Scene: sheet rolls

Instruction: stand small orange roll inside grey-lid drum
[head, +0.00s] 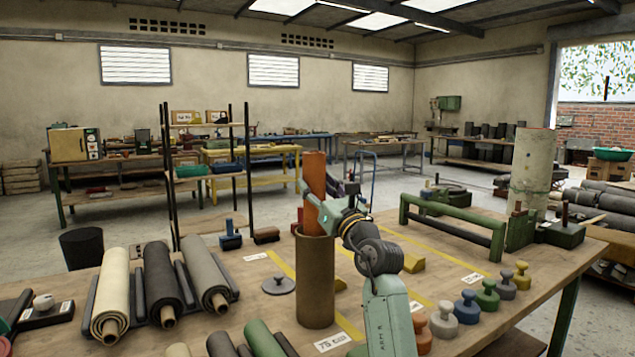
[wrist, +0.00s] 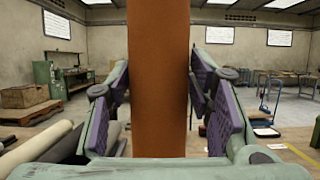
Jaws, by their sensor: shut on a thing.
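The small orange roll (head: 314,172) is upright over the brown open-topped drum (head: 316,285) on the wooden table. Its lower end meets the drum's mouth in the head view; how far it reaches inside is hidden by the near wall. My gripper (head: 319,205) is shut on the roll above the drum's rim. In the wrist view, the roll (wrist: 159,60) runs vertically between the purple finger pads, and neither end shows. A round grey lid (head: 279,285) with a knob lies on the table to the left of the drum.
Cream and dark rolls (head: 157,280) lie on a rack at the left. Several knobbed weights (head: 467,306) line the right front. A green frame (head: 453,227) and a tall pale cylinder (head: 531,175) stand farther right. Yellow strips cross the table.

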